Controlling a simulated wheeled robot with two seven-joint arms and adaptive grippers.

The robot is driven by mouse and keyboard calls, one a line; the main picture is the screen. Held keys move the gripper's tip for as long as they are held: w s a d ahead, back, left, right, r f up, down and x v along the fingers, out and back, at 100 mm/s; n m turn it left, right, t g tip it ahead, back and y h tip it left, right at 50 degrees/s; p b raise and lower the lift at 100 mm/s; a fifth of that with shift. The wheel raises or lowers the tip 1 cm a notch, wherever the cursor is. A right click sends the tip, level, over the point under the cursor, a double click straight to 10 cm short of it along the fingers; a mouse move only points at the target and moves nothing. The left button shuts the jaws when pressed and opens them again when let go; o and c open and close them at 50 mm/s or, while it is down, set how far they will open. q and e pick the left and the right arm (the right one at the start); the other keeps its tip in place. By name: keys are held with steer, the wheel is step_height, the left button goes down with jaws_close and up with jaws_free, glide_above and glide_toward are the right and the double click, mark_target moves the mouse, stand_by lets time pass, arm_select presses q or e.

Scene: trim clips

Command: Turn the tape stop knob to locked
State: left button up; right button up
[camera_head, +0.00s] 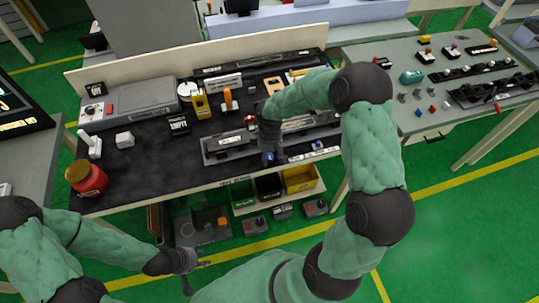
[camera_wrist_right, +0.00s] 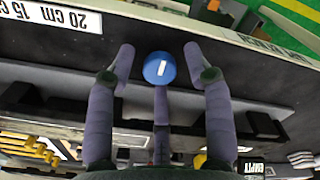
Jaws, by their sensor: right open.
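The round blue knob (camera_wrist_right: 159,68) shows in the right wrist view between my right gripper's fingertips, with a white mark on its face running nearly up and down in that picture. A small blue part of it shows in the head view (camera_head: 269,157) at the front of the grey fixture (camera_head: 228,147). My right gripper (camera_wrist_right: 157,57) is open, one finger on each side of the knob, with a visible gap to each. My left gripper (camera_head: 190,268) is low in front of the bench, away from the fixture, its fingers apart and empty.
Green and yellow bins (camera_head: 299,179) sit below the bench. A second table (camera_head: 440,110) stands at the right.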

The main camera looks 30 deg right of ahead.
mark_target(270, 157)
steer(key=shift+r, duration=3.8)
